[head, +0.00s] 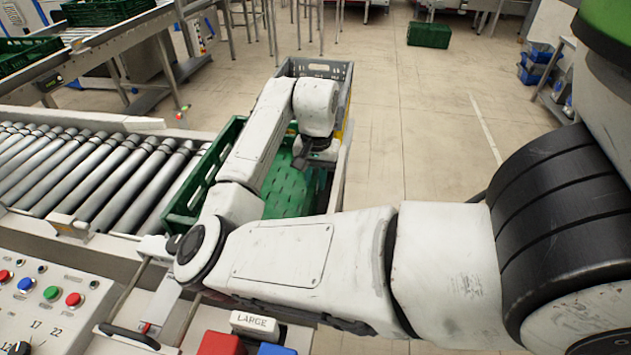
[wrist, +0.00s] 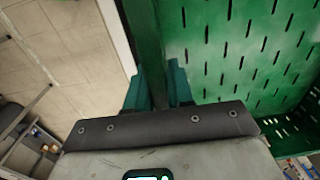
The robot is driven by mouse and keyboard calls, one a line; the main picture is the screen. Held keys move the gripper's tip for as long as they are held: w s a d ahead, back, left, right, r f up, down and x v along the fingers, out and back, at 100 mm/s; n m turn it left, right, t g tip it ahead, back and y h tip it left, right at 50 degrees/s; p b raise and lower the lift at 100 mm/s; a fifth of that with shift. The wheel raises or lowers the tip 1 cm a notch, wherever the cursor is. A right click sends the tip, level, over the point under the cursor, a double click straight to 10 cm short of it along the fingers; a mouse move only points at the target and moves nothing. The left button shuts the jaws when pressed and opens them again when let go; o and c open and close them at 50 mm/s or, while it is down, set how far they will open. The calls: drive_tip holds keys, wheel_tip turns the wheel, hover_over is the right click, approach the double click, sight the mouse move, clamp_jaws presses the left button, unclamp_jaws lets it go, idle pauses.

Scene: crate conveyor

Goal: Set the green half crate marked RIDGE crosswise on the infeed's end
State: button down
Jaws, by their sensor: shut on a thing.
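A green crate (head: 205,172) with a slotted floor is at the right end of the roller conveyor (head: 82,172) in the head view, partly hidden behind my arm. No RIDGE marking is visible. My gripper (head: 303,160) is at the crate's right side. In the wrist view my gripper (wrist: 158,88) has its two teal fingers on either side of the green crate's wall (wrist: 154,45), shut on it. The crate's slotted floor (wrist: 235,60) lies to the right of the fingers, and pale floor tiles to the left. Whether the crate rests on something or hangs is unclear.
A grey crate (head: 318,68) stands just behind the green one. A control panel (head: 45,300) with buttons is at the lower left, a LARGE label (head: 255,324) near the bottom. Another green crate (head: 429,35) lies on the far floor. The floor (head: 420,140) at right is open.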

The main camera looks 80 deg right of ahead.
drive_tip(key=shift+f, duration=0.75)
drive_tip(key=c, duration=1)
unclamp_jaws()
drive_tip(key=shift+f, duration=0.1)
wheel_tip(320, 180, up, 12)
drive_tip(key=shift+s+r, duration=0.1)
